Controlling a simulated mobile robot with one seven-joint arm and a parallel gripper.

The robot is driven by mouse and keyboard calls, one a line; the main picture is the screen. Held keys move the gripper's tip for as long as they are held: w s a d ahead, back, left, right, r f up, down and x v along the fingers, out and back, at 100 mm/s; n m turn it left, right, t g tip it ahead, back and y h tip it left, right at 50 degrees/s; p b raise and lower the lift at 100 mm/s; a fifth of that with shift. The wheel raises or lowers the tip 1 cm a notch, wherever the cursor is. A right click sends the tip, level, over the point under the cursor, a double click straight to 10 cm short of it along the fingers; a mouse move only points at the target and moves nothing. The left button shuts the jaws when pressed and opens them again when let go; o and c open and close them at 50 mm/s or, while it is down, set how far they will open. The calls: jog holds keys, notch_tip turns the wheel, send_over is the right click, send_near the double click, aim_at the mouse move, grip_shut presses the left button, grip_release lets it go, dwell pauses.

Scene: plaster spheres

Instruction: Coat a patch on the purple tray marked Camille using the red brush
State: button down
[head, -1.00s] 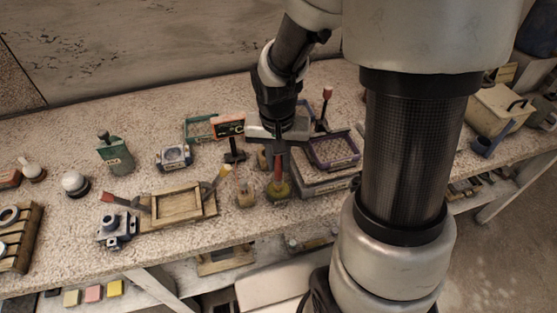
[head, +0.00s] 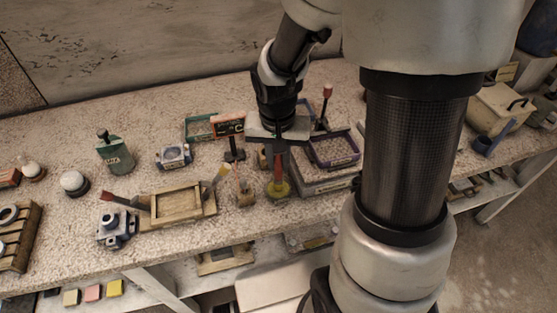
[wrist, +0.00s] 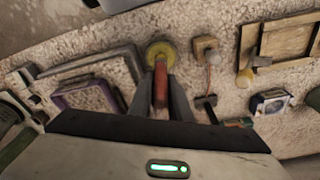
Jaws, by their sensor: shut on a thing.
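The red brush (head: 278,170) stands upright with its lower end in a yellow round pot (head: 279,190). My gripper (head: 278,158) points down and is shut on the brush handle. In the wrist view the red handle (wrist: 160,82) lies between my two fingers, with the yellow pot (wrist: 161,50) beyond it. The brush tip is hidden in the pot.
A sign on a post (head: 229,126) and a green tray (head: 199,128) are behind. A wooden frame (head: 176,219) lies left. A red-topped tool (head: 327,92) stands behind the purple tray.

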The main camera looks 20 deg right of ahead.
dwell(0.4)
jog(key=shift+r+p, duration=2.75)
jog(key=shift+r, duration=0.8)
jog(key=shift+w, duration=0.1)
jog(key=w+n+p, duration=0.2)
jog(key=w+n, duration=0.1)
jog(key=w+f+n, duration=0.1)
jog(key=shift+w+a+y+p, duration=0.1)
jog(key=shift+w+y+p, duration=0.2)
jog(key=shift+w+p, duration=0.1)
